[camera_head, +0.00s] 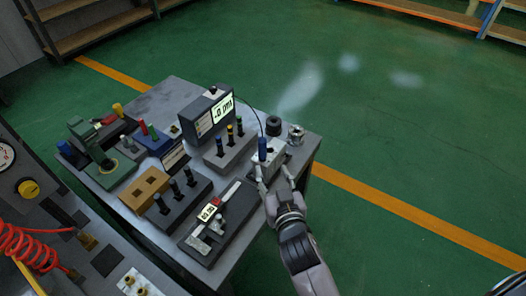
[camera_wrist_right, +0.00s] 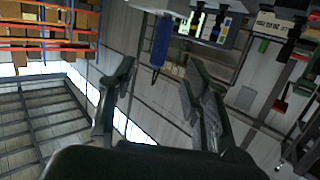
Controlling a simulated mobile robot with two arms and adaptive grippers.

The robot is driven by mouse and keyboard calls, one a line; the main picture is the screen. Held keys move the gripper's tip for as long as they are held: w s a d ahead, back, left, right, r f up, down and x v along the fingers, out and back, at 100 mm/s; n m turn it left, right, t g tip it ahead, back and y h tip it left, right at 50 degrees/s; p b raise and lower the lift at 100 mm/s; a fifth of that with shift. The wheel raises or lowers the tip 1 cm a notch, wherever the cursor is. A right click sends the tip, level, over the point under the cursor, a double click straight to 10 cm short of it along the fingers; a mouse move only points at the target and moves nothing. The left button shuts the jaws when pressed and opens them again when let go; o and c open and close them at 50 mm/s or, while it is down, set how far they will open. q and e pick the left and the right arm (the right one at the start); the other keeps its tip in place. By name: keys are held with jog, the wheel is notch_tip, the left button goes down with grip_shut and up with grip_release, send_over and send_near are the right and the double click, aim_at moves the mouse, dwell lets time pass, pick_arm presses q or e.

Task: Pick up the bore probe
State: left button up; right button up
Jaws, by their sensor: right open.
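The bore probe (camera_head: 262,149) has a blue handle and stands upright at the light grey block (camera_head: 277,158) near the table's right edge. A thin dark cable runs from its top towards the display unit. My right gripper (camera_head: 273,176) is open and empty, on the near side of the block, with its fingers pointing towards the probe. In the right wrist view the blue handle (camera_wrist_right: 160,40) shows beyond and between the open fingertips (camera_wrist_right: 160,72), apart from them. The probe's lower end is hard to make out. My left gripper is not in view.
A display unit (camera_head: 212,113) stands behind a grey block with several plugs (camera_head: 230,148). A dark ring (camera_head: 273,125) and a metal ring part (camera_head: 296,133) lie beyond the probe. A caliper case (camera_head: 218,222) lies left of my right gripper. Green floor is clear to the right.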

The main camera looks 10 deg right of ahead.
aim_at(263, 151)
jog(key=w, duration=0.3)
jog(key=w+f+p, duration=0.1)
jog(key=w, duration=0.3)
jog(key=shift+f, duration=0.2)
jog(key=shift+w+p, duration=0.3)
jog(key=shift+w, duration=0.2)
jog(key=w, duration=0.2)
jog(key=w+f, duration=0.1)
jog(key=w, duration=0.1)
jog(key=shift+w+f+p, duration=0.1)
jog(key=shift+p, duration=0.3)
jog(key=shift+c, duration=0.7)
grip_shut()
jog(key=shift+a, duration=0.1)
